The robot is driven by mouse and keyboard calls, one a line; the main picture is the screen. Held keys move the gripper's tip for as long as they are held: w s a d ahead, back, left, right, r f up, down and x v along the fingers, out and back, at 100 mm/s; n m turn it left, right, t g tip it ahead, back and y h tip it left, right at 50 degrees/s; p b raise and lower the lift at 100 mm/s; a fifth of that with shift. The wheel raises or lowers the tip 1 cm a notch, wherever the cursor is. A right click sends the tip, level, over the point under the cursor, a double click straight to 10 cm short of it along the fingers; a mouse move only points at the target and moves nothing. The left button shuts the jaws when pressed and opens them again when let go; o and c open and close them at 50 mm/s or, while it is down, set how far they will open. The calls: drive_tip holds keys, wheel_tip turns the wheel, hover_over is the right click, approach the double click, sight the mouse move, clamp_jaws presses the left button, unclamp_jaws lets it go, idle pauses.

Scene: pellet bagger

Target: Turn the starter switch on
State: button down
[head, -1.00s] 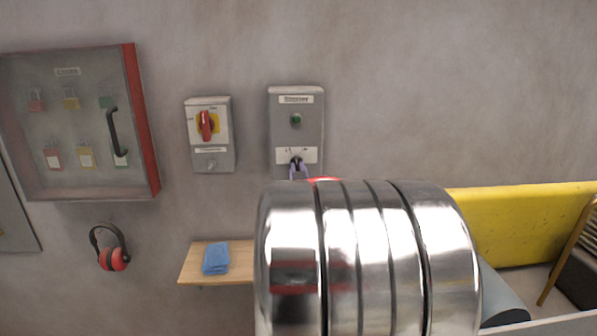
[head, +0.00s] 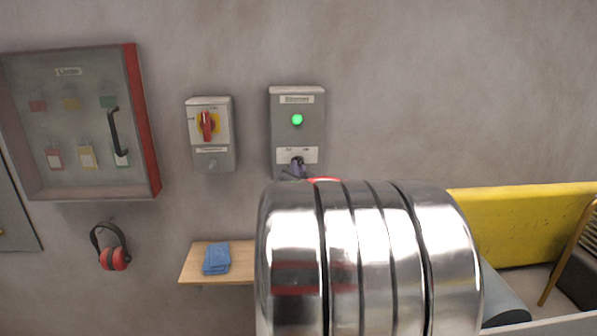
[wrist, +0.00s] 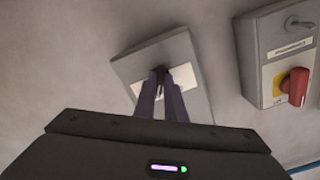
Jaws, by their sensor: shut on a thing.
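The grey starter box (head: 312,110) hangs on the wall, with a label at its top and a round lamp (head: 297,119) lit bright green. Its dark switch (head: 297,160) sits on the white plate low on the box. My gripper (wrist: 160,76) is shut on the switch in the wrist view. In the head view only the gripper's purple-grey finger ends (head: 293,172) show, at the switch. My arm hides the bottom of the box and most of the gripper. The wrist view shows the box (wrist: 184,50) tilted.
A box with a red rotary switch (head: 207,125) is just left of the starter box. Further left is a lock cabinet (head: 142,125). Below are a wooden shelf (head: 240,264) with a blue cloth (head: 216,259) and hanging earmuffs (head: 112,250). A yellow panel (head: 510,222) is at right.

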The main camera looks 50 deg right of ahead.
drive_tip(key=shift+f, duration=0.1)
drive_tip(key=c, duration=1.8)
unclamp_jaws()
